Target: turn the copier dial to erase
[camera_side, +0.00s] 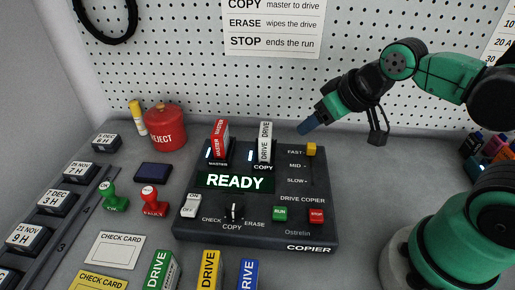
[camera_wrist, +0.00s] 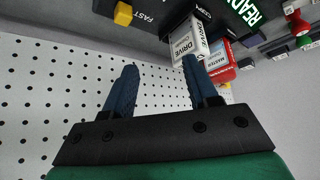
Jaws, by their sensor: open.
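The black drive copier (camera_side: 300,241) lies on the bench with its display (camera_side: 235,182) reading READY. Its dial (camera_side: 233,212) is a small black knob with a white mark, between the labels CHECK, COPY and ERASE; the mark seems to point towards COPY. The ERASE label (camera_side: 254,224) is at the dial's right. My gripper (camera_side: 309,127) is above the copier's back right corner, apart from it and away from the dial. In the wrist view my gripper (camera_wrist: 158,85) has two blue fingers spread apart with nothing between them. The dial is not visible in the wrist view.
A red master drive (camera_side: 219,138) and a white drive (camera_side: 265,143) stand in the copier's back slots. A yellow speed slider (camera_side: 311,149), a green RUN button (camera_side: 280,214) and a red STOP button (camera_side: 316,215) are on its right side. A pegboard (camera_side: 180,50) stands behind.

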